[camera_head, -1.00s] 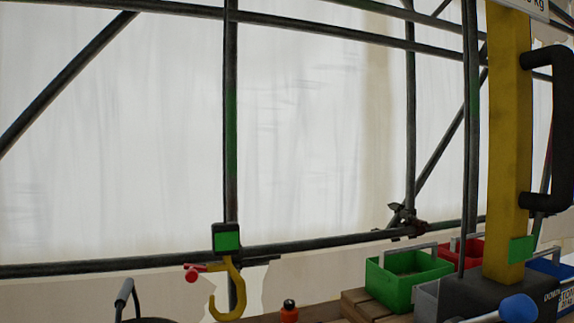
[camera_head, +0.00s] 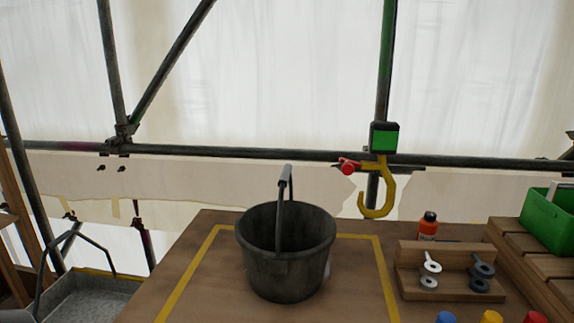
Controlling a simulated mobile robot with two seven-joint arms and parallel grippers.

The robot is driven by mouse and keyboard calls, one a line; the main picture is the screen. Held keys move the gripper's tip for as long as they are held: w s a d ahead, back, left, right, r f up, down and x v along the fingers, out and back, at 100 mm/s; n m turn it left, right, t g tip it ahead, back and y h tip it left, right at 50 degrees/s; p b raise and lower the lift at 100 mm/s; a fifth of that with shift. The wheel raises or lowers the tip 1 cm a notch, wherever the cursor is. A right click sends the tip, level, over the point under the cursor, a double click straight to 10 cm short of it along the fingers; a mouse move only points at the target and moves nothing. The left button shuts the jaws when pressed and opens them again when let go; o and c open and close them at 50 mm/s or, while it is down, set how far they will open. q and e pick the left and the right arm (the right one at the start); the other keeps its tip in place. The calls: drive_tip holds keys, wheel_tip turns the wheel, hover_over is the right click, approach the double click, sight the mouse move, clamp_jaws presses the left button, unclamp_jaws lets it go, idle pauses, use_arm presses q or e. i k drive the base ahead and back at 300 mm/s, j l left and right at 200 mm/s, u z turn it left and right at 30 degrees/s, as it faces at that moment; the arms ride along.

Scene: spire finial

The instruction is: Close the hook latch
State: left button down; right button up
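A yellow hook (camera_head: 377,190) hangs below a black block with a green face (camera_head: 384,138), on a green-marked vertical pole. Its open mouth faces left in the picture. A red-ended latch lever (camera_head: 349,167) sticks out to the left from the hook's upper part and lies about level, apart from the hook's tip. The hook hangs empty, behind and to the right of a dark bucket (camera_head: 288,265) with its handle (camera_head: 286,182) raised. Neither of my grippers shows in the head view.
The bucket stands on a wooden table inside a yellow outline (camera_head: 191,273). A wooden rack (camera_head: 445,270) with metal eyebolts, an orange bottle (camera_head: 428,225) and a green bin (camera_head: 549,219) are at the right. A grey tray (camera_head: 85,297) is at the left. Dark scaffold tubes (camera_head: 250,153) cross behind.

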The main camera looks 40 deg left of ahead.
sight(347, 167)
drive_tip(key=u, duration=0.8)
